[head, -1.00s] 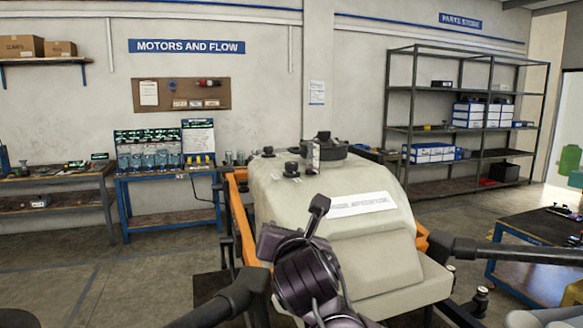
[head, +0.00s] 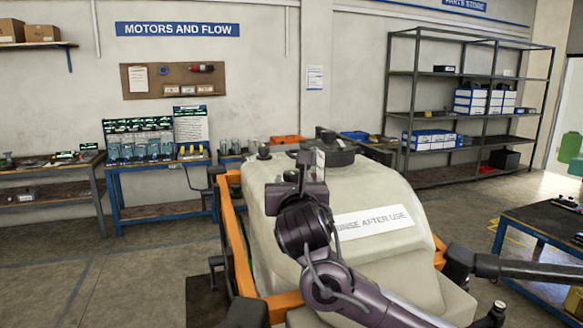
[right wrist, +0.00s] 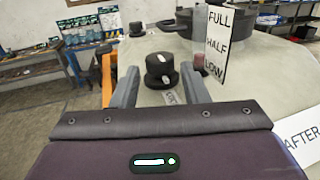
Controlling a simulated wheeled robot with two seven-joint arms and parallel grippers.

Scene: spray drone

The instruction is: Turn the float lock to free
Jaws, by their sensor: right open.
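A black two-tier round knob with a pale mark on top (right wrist: 160,69) stands on the cream tank (head: 380,180); it looks like the float lock. A small label (right wrist: 172,98) lies at its near side, partly hidden and unreadable. My right gripper (right wrist: 160,78) is open in the right wrist view, with one finger on each side of the knob's line of sight. I cannot tell whether the fingers touch it. In the head view my right gripper (head: 298,172) is over the tank top and mostly hides this knob. My left gripper is not in view.
Another small black knob (head: 264,152) stands farther left on the tank. A black lid (head: 335,153) and an upright FULL/HALF/LOW card (right wrist: 214,45) are close behind the gripper. An orange frame (head: 240,255) surrounds the tank. A blue workbench (head: 160,180) stands at the wall.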

